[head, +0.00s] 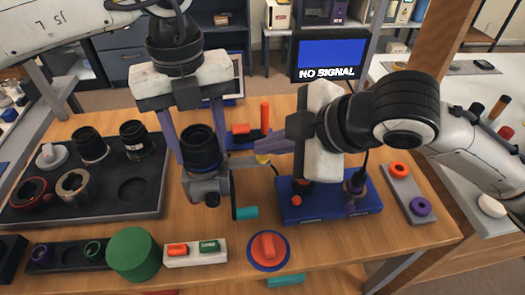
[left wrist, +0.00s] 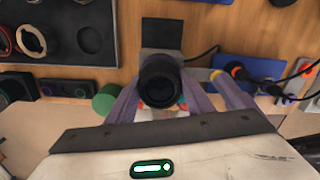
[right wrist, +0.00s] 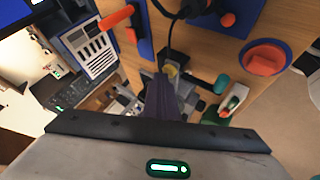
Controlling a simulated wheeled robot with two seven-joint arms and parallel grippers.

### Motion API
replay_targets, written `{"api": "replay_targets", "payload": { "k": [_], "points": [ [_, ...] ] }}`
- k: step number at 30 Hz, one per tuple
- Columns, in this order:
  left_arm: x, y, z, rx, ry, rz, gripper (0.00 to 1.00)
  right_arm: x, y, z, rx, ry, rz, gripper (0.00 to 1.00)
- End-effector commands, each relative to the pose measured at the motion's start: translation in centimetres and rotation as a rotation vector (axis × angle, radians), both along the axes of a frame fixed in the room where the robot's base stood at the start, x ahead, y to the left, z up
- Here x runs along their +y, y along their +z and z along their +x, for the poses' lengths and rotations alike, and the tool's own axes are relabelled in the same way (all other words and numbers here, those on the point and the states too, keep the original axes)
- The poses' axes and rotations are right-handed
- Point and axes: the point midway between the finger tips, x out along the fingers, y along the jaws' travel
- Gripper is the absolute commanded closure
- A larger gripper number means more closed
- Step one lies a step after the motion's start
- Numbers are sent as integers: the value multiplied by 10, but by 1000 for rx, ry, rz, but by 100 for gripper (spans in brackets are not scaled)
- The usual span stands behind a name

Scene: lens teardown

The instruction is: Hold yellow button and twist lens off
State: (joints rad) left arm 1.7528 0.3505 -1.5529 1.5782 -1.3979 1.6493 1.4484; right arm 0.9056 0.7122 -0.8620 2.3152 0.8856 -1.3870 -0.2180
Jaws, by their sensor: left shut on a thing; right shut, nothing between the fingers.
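The black lens (head: 201,148) stands upright on a grey body (head: 205,187). My left gripper (head: 198,150) points down with its purple fingers shut on the lens, one on each side; the left wrist view also shows the lens (left wrist: 160,82) between them. The yellow button (head: 262,159) is on the right side of the body's fixture. My right gripper (head: 262,146) is shut and empty, its fingertips just above the button. In the right wrist view the button (right wrist: 172,70) shows at the fingertips (right wrist: 165,80); I cannot tell whether they touch it.
A dark tray (head: 130,190) with lenses and rings lies to the left. A blue box (head: 320,210) with a cable stands to the right. A green cylinder (head: 133,254), a white button box (head: 195,252) and a red knob (head: 268,248) line the front edge.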

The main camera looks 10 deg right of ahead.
Motion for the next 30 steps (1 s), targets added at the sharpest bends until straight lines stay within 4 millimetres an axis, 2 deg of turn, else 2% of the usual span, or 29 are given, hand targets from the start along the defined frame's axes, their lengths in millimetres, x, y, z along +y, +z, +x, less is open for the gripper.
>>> {"api": "replay_targets", "payload": {
  "k": [8, 15, 16, 19, 30],
  "points": [
    [0, 0, 0, -1, 205, -1, 82, -1, -2, 0, 5, -1, -3, 100],
    [0, 0, 0, -1, 227, -1, 82, -1, -2, 0, 5, -1, -3, 100],
    [0, 0, 0, -1, 226, -1, 50, -1, -2, 0, 5, -1, -3, 100],
    [0, 0, 0, -1, 226, -1, 33, -1, -2, 0, 5, -1, -3, 100],
    [0, 0, 0, 0, 206, -1, 31, -1, -2, -1, 5, -1, -3, 100]
  ]
}}
